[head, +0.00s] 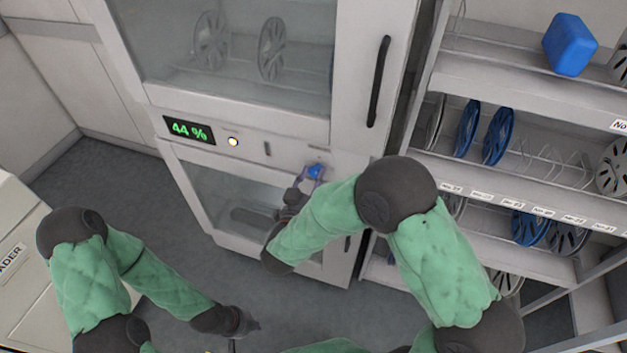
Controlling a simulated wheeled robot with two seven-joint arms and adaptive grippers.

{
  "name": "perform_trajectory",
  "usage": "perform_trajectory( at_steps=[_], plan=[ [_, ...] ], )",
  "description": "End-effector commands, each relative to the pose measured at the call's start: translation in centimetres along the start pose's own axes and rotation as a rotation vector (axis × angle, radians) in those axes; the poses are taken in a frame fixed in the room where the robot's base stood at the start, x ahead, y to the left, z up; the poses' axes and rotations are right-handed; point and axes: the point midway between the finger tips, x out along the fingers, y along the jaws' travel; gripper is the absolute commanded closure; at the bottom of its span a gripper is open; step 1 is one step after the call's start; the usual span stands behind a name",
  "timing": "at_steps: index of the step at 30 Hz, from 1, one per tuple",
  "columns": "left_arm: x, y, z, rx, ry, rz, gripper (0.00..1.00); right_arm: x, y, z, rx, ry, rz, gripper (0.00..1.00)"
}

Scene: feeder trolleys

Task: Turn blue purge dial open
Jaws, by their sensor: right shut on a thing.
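The blue purge dial (315,171) sits on the front panel of the grey cabinet (355,140), right of the display and the yellow lamp. My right gripper (312,179) is at the dial, its fingers around it and shut on it. The dial's exact angle is too small to tell, and the gripper partly covers it. My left gripper (252,326) hangs low over the floor, far from the dial. Its fingers are too small and dark to tell whether they are open.
The display (189,130) reads 44 %, beside a lit yellow lamp (233,141). Glass doors with a black handle (379,82) are above the panel. A shelf rack (520,85) with reels and a blue container (569,45) stands right. Floor (130,180) is clear at left.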

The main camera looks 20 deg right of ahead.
Motion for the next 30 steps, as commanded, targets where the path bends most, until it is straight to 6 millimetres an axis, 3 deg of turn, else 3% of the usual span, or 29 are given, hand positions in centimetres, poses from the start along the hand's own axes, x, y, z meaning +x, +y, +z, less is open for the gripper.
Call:
perform_trajectory(
  at_steps=[30],
  plan=[
    [8.3, -3.0, -0.3, 0.000, 0.000, 0.000, 1.00, 0.0, 0.1, 0.4, 0.961, 0.000, 0.000, 0.92]
  ],
)
